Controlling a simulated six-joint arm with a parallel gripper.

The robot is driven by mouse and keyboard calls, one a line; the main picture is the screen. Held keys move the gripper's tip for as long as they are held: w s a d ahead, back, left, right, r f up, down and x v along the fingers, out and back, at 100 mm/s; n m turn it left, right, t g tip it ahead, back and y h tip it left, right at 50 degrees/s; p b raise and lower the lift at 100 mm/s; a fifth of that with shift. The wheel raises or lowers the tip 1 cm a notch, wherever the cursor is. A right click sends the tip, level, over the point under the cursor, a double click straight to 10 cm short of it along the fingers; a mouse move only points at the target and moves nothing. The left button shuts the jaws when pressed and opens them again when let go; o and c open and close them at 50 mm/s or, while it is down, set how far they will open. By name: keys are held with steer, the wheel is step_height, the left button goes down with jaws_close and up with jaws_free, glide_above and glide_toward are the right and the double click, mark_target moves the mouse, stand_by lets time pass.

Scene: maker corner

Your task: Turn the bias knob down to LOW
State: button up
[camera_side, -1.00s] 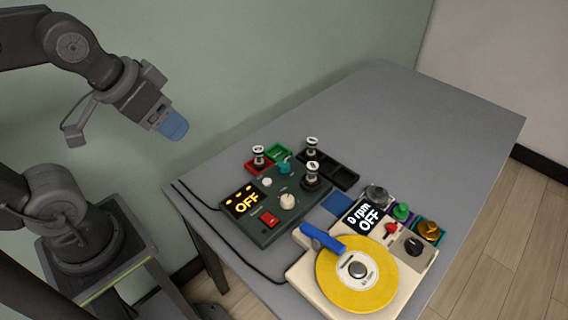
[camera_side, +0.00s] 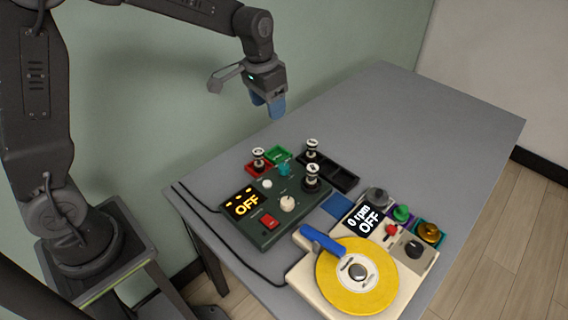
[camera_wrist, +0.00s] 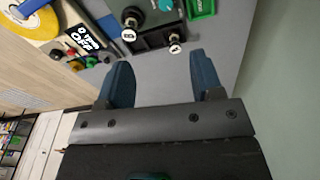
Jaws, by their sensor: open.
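The dark green control box (camera_side: 262,233) shows OFF in amber on its display (camera_side: 243,203). On it are a cream knob (camera_side: 288,203), a small white knob (camera_side: 267,184), a teal knob (camera_side: 284,169) and a red switch (camera_side: 268,222). The labels are too small to read, so I cannot tell which is the bias knob or where LOW lies. My gripper (camera_side: 275,106) is open and empty, pointing down above the table behind the box, apart from everything. In the wrist view its blue fingers (camera_wrist: 160,75) stand apart, and the teal knob (camera_wrist: 166,4) shows at the top edge.
Upright black-and-white posts stand on the box (camera_side: 312,178) and in the red tray (camera_side: 258,158) and black tray (camera_side: 345,178). A green tray (camera_side: 279,152) adjoins. A cream turntable with a yellow disc (camera_side: 345,290) stands at front right. The far right table (camera_side: 430,125) is clear.

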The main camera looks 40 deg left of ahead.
steer(key=g, duration=0.1)
glide_toward(283, 166)
steer(key=shift+m, duration=0.3)
steer(key=f, duration=0.9)
steer(key=shift+w+d+f, duration=0.15)
steer(key=shift+w, duration=0.15)
steer(key=shift+c, duration=0.2)
steer(key=c, duration=0.9)
steer(key=shift+n, duration=0.4)
steer(key=n, duration=0.6)
steer(key=shift+s, duration=0.1)
steer(key=n, duration=0.6)
steer(key=shift+n, duration=0.3)
